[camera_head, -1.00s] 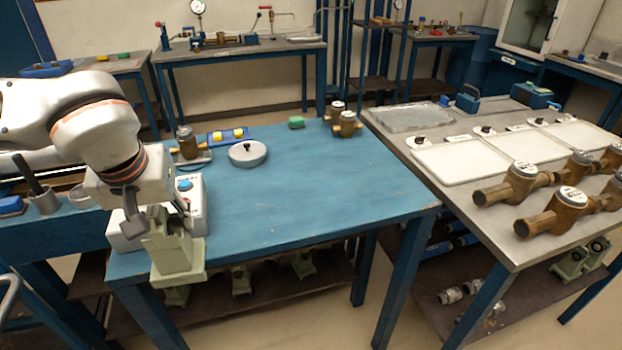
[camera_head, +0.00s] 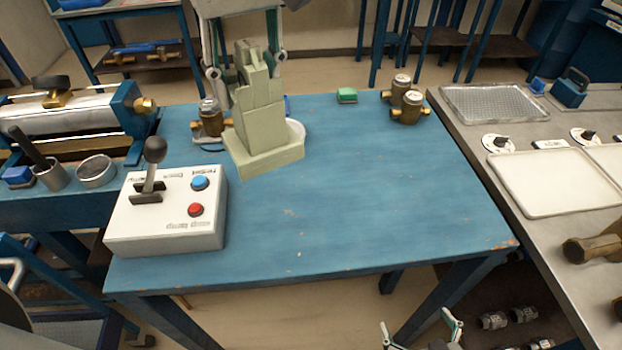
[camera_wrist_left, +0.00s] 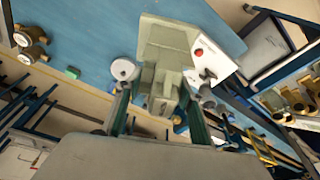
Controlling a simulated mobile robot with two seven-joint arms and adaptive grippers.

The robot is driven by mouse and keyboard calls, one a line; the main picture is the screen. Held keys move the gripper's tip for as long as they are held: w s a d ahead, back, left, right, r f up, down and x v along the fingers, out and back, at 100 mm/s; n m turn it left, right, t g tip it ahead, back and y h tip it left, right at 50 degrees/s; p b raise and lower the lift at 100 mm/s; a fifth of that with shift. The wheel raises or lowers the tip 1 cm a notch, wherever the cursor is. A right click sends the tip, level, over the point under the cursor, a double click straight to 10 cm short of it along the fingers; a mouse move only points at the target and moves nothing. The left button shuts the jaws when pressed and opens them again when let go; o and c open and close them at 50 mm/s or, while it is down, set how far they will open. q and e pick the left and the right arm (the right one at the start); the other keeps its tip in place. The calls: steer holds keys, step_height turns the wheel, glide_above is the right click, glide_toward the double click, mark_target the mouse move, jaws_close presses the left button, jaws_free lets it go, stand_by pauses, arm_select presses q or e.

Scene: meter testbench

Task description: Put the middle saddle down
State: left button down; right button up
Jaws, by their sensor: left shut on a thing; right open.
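The middle saddle (camera_head: 262,130) is a pale green stepped block with a flat base, upright over the left half of the blue table (camera_head: 365,200). My left gripper (camera_head: 243,75) is shut on its upper part, with a finger on each side. I cannot tell whether the base touches the tabletop. In the left wrist view the saddle (camera_wrist_left: 165,65) sits between the fingers of the left gripper (camera_wrist_left: 157,112). My right gripper (camera_head: 422,330) is open and empty at the bottom edge, low in front of the table.
A white control box (camera_head: 165,215) with a lever and buttons stands front left. A brass meter (camera_head: 208,122) and a round grey lid (camera_head: 295,132), partly hidden, are by the saddle. A green block (camera_head: 346,95) and brass meters (camera_head: 407,105) stand at the back. The table's middle and right are clear.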

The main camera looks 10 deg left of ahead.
mark_target(262, 142)
arm_select(q)
steer(key=shift+s+f, duration=0.1)
steer(key=shift+f, duration=0.3)
steer(key=s+d+x, duration=0.1)
steer(key=x, duration=0.8)
steer(key=s+d+f+b+x, duration=0.1)
steer(key=s+x, duration=0.1)
steer(key=x, duration=0.7)
steer(key=shift+d+f, duration=0.25)
steer(key=c, duration=1.3)
jaws_free()
steer(key=shift+f, duration=0.15)
steer(key=v, duration=1.2)
